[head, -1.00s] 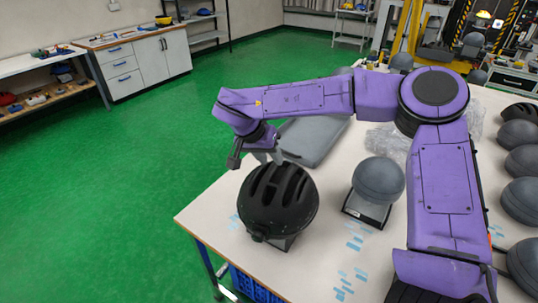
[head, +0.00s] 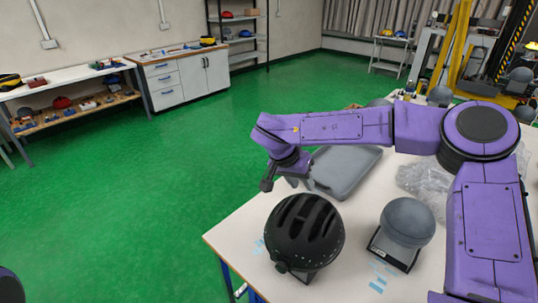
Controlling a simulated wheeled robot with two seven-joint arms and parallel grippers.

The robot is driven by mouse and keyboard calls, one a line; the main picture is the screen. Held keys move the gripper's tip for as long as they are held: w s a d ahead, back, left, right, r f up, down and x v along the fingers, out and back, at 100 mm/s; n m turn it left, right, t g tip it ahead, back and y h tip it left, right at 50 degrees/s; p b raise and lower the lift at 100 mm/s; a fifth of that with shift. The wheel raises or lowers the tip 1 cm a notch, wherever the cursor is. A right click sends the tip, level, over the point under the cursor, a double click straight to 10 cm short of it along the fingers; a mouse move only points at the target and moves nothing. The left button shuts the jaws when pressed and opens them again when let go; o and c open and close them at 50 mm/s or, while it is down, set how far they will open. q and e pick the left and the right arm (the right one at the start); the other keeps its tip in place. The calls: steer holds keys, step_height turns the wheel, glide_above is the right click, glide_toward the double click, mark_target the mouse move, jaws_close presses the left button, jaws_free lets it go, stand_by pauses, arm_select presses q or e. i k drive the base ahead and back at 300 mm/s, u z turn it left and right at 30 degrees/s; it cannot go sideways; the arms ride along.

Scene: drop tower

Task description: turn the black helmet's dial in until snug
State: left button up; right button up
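The black helmet (head: 302,232) sits on a stand near the table's left corner, its vents facing up. A small knob-like dial (head: 281,267) shows at its lower front rim. My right gripper (head: 290,184) hangs just behind the helmet, apart from it as far as I can see. Its fingers point down and are small and partly overlapped, so I cannot tell whether they are open or shut. My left gripper is out of view; only a purple piece of my own body shows at the bottom left corner.
A grey headform (head: 408,221) on a dark base stands right of the helmet. A grey tray (head: 346,172) and crumpled clear plastic (head: 418,182) lie behind. Blue tape marks dot the white table (head: 236,222). Green floor left of the table is open.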

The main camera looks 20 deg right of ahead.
mark_target(281, 267)
steer(key=k, duration=1.5)
